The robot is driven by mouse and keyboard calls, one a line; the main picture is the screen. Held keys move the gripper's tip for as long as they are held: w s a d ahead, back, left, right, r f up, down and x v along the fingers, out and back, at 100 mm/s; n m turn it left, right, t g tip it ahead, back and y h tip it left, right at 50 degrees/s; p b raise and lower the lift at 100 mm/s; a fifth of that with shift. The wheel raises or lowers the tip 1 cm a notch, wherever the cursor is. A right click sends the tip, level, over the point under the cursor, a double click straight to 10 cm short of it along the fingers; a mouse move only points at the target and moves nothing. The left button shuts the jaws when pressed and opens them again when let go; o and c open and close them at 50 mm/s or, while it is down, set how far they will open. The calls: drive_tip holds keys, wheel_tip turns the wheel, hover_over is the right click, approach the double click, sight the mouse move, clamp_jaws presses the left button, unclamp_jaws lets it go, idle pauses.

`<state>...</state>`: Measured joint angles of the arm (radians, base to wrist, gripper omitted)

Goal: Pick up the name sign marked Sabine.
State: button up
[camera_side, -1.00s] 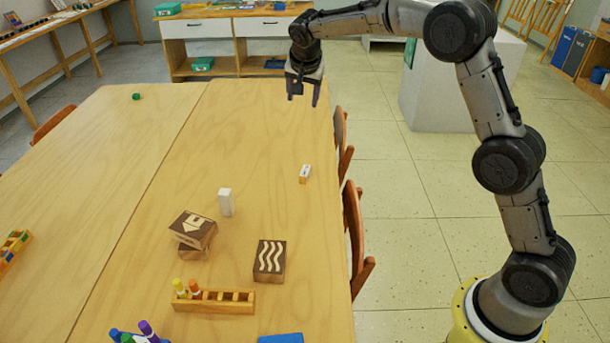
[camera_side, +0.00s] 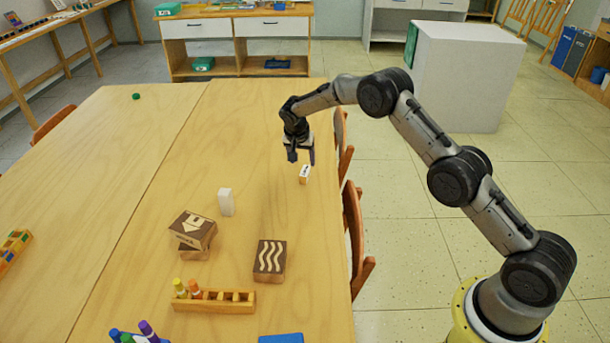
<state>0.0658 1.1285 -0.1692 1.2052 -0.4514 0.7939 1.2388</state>
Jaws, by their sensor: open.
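A small wooden block with a white face and a dark mark (camera_side: 304,174) stands near the right edge of the table; it may be the name sign, but its writing is too small to read. My gripper (camera_side: 301,160) is open and empty, pointing down just above this block. Its fingers appear close to the block's top, and I cannot tell whether they touch it. A plain white block (camera_side: 226,202) stands upright to the left and nearer the camera; no writing shows on it.
Two stacked stamp blocks, the top one with an arrow (camera_side: 194,229), and a wavy-line block (camera_side: 270,260) lie nearer the camera. A wooden holder (camera_side: 214,301) has two coloured pegs. Chairs (camera_side: 354,240) line the right edge.

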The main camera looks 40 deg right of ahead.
sight(305, 171)
drive_tip(key=shift+s+x, duration=0.2)
drive_tip(key=shift+x, duration=2.55)
clamp_jaws()
